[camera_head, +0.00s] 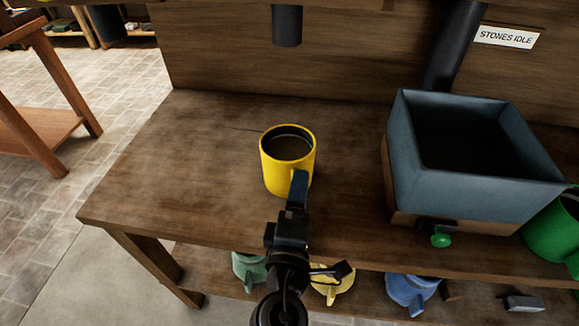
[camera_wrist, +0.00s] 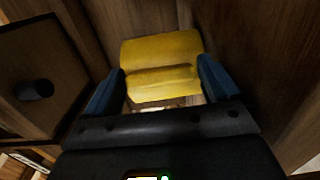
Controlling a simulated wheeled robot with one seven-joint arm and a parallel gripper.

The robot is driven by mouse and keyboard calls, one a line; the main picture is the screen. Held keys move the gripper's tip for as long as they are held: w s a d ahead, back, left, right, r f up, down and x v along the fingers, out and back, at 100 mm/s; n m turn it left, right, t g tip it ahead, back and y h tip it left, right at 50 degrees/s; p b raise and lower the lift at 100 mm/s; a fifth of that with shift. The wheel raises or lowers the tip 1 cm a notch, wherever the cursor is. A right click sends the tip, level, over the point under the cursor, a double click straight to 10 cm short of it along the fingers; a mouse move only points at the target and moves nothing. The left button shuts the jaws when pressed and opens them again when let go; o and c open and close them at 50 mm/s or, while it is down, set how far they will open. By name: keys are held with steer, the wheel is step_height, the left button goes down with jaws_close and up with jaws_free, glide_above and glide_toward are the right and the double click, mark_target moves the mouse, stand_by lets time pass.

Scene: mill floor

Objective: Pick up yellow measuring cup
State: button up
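The yellow measuring cup (camera_head: 278,174) stands upright on the wooden bench (camera_head: 190,190), its round mouth dark inside and its handle on the front side, partly hidden by my gripper. My gripper (camera_head: 298,182) is at the front of the cup, close to the handle. In the wrist view, the yellow cup (camera_wrist: 160,48) lies ahead and between the two blue fingers of my gripper (camera_wrist: 162,70). The fingers are wide apart, one on each side. I cannot tell whether either finger touches the cup.
A blue-grey hopper box (camera_head: 480,195) with a green knob (camera_head: 441,237) stands to the right. A green container (camera_head: 556,228) is at the right edge. Green, pale yellow and blue vessels sit on the lower shelf. A dark pipe (camera_head: 287,26) hangs behind the cup. The bench's left is clear.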

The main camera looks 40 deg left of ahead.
mark_target(303, 165)
steer(key=c, duration=1.3)
steer(key=shift+o, duration=0.2)
steer(key=shift+r, duration=0.15)
steer(key=shift+r+p, duration=0.3)
steer(key=shift+r, duration=0.3)
step_height(303, 165, up, 3)
steer(key=shift+f+p, duration=0.2)
steer(key=shift+p, duration=0.3)
steer(key=d+r+p, duration=0.4)
steer(key=d+r, duration=0.3)
steer(key=d, duration=0.4)
steer(key=shift+s+d+p, duration=0.25)
steer(key=shift+d+p, duration=0.05)
steer(key=shift+p, duration=0.1)
